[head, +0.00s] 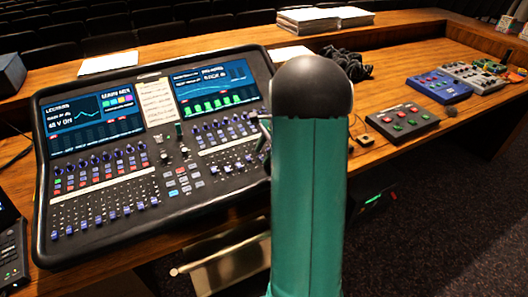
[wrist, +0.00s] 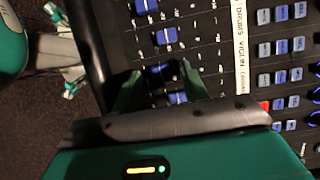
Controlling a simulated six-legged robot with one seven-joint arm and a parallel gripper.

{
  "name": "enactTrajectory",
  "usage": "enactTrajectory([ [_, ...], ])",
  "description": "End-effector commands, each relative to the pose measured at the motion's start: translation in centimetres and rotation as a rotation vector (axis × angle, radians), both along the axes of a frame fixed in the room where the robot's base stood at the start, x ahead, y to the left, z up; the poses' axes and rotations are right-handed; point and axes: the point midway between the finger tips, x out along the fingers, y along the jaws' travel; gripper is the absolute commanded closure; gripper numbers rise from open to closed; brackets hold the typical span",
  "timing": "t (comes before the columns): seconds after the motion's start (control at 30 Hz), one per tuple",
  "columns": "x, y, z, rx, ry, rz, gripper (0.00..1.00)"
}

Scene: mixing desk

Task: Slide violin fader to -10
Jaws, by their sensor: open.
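The mixing desk (head: 110,236) is a dark console with two screens and rows of blue-capped faders. In the wrist view, a white label strip (wrist: 242,78) reads DRUMS and VIOLIN, with a further label partly hidden. Blue fader caps lie left of it: one upper cap (wrist: 167,35), one between my fingers (wrist: 155,72), and one close to my gripper's body (wrist: 177,98). I cannot tell for certain which is the violin fader. My gripper (wrist: 160,80) is open, its green fingers either side of the middle caps; contact is unclear. In the head view my arm mostly hides it.
Blue buttons and knobs (wrist: 281,47) lie right of the label strip. In the head view, a grey button box (head: 403,122), a blue pedal (head: 439,87) and black cables (head: 347,62) are on the wooden table (head: 395,75). Papers (head: 325,18) lie at the back.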

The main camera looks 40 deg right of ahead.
Motion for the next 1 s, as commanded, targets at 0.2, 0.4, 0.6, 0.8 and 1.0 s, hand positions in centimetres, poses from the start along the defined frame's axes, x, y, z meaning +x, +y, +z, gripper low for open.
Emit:
enactTrajectory([
  [0.2,0.1,0.1,-0.3,0.0,0.0,0.001,0.56],
  [0.4,0.1,0.1,-0.2,0.0,0.0,0.001,0.8],
  [0.6,0.1,0.1,-0.2,0.0,0.0,0.001,1.0],
  [0.8,1.4,-0.3,-0.1,-0.001,-0.002,0.001,1.0],
  [1.0,3.2,-0.8,0.1,-0.001,-0.001,0.0,1.0],
])
